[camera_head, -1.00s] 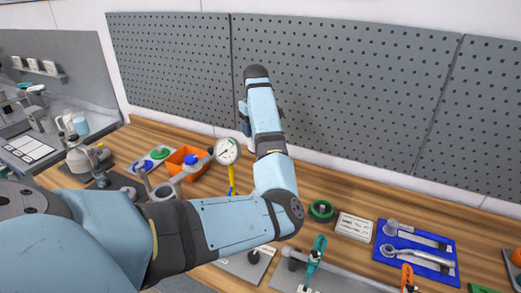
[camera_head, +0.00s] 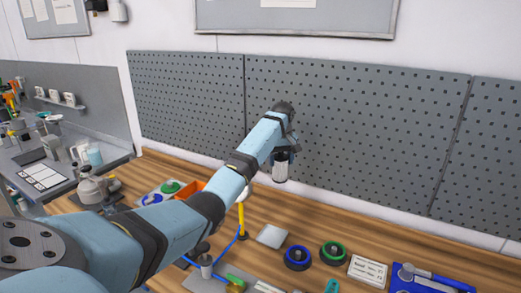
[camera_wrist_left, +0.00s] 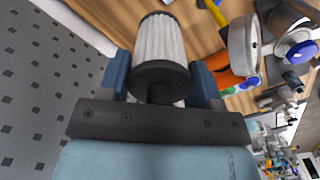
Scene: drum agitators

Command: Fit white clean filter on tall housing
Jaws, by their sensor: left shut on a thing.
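My left gripper (camera_head: 284,151) is shut on a white clean filter (camera_head: 281,168), a pleated cylinder with dark ends. It holds the filter in the air in front of the pegboard, above the back of the bench. In the left wrist view the filter (camera_wrist_left: 160,42) points away from the gripper (camera_wrist_left: 163,83), its dark end cap between the two blue fingers. I cannot pick out the tall housing for certain; my left arm covers part of the bench. My right gripper is not in view.
The wooden bench (camera_head: 330,222) carries a blue ring (camera_head: 297,258), a green ring (camera_head: 333,253), a pale plate (camera_head: 272,236) and a white tray (camera_head: 367,270). A yellow upright (camera_head: 241,216) and an orange bin (camera_head: 190,189) stand beside my arm. The pegboard (camera_head: 350,120) is behind.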

